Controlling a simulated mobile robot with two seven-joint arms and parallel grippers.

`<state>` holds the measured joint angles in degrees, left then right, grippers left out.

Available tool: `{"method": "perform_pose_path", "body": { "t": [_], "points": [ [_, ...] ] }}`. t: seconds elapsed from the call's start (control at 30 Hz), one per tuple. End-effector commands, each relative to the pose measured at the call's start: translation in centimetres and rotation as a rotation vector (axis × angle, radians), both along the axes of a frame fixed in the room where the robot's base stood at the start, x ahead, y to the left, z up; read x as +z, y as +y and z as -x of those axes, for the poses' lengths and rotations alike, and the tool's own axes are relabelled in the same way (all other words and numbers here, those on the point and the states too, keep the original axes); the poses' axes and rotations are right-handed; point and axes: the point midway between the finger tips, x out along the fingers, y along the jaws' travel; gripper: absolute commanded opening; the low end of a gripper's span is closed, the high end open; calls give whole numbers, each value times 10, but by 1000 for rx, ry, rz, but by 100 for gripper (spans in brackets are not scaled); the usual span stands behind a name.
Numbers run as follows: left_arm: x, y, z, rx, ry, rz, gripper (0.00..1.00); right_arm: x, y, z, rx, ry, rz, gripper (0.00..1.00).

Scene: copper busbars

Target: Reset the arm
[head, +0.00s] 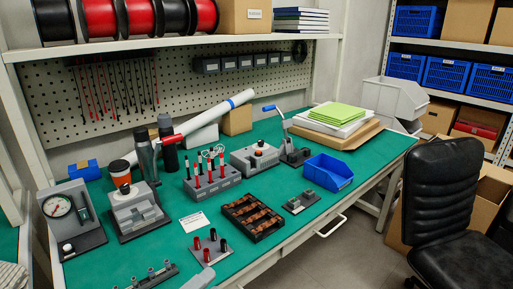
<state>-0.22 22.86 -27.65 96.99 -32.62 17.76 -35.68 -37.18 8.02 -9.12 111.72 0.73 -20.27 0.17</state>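Neither of my grippers can be made out in the head view. A small grey shape cut off at the bottom edge is too little to identify. The copper busbars (262,222) lie in a black compartment tray (231,222) near the front edge of the green bench (330,224). No gripper is at the tray or touching anything that I can see.
Fixtures with a dial gauge (57,206) and a grey block (135,209) stand at left. A rack of red and black handled tools (212,180), a blue bin (328,173) and a lever press (293,153) stand mid-bench. A black chair (441,200) is at right.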

Motion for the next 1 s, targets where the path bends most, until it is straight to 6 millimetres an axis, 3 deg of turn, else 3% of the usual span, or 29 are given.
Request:
{"method": "perform_pose_path", "body": {
  "t": [0.17,0.4,0.5,0.7,1.0],
  "points": [
    [-46,37,29,251,462,388,61,6,0,0,0,1,0,43],
    [-116,82,101,596,994,859,61,11,0,1,0,2,0,43],
    [-136,93,130,705,1135,996,61,12,0,1,0,2,0,43],
    [-151,101,159,808,1258,1119,61,13,0,1,0,2,0,43],
    [-152,101,160,811,1263,1123,61,12,0,1,-1,2,0,43]
  ]
}}
